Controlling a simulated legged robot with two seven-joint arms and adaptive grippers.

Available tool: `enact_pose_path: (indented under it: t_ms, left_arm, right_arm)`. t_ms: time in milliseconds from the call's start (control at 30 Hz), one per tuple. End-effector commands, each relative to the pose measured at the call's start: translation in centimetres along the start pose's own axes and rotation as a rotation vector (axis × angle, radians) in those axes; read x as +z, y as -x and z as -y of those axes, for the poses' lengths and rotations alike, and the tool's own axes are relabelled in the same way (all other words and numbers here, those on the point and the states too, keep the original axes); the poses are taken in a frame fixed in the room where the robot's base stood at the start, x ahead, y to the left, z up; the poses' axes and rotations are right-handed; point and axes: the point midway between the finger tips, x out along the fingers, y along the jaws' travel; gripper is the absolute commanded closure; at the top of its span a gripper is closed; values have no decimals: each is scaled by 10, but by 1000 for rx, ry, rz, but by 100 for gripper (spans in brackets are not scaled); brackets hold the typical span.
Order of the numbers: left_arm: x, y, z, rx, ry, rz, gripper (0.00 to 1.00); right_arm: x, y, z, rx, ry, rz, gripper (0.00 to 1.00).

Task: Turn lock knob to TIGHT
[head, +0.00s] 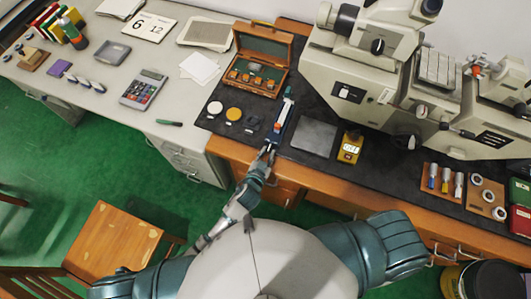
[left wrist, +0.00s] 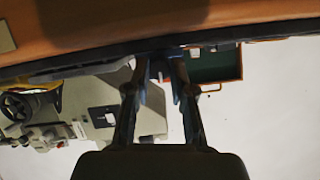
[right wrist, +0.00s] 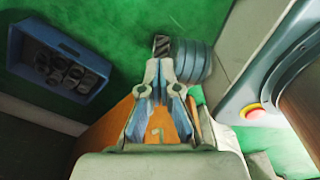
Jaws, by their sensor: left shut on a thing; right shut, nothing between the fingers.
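A long blue and white tool (head: 283,117) lies on the dark mat near its front edge, pointing away from me. My left gripper (head: 268,152) reaches up to its near end at the bench edge. In the left wrist view the left fingers (left wrist: 162,62) are closed on a small bluish part (left wrist: 160,66), mostly hidden between them. I cannot make out the lock knob or its marking. My right gripper (right wrist: 164,72) is shut and empty over the floor in the right wrist view; it does not show in the head view.
An open wooden case (head: 258,60) stands behind the tool. A blue bin (right wrist: 60,60) is near the right gripper.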

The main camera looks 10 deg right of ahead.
Motion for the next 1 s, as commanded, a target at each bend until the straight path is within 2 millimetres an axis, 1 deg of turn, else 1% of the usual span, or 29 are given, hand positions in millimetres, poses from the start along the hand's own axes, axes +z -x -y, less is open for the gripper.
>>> enact_pose_path:
  t_ms: [33, 100, 300, 467, 733, 1000]
  left_arm:
    - [4, 1, 1, -2, -1, 8, 100]
    - [4, 0, 1, -3, -1, 9, 100]
    - [4, -1, 1, -5, -8, 11, 100]
    - [5, -1, 0, -22, -49, 13, 100]
    - [6, -2, -1, -88, -209, 19, 100]
    - [8, -3, -3, -162, -394, 24, 100]
  right_arm:
    - [-1, 0, 3, -3, 1, -1, 100]
    - [0, 0, 2, -3, 3, 0, 100]
    - [3, 1, -15, 17, 7, 4, 100]
    - [4, 1, -21, 25, 5, 6, 100]
    - [4, 0, -16, 19, 3, 5, 100]
    - [3, -10, -5, 6, 0, 4, 100]
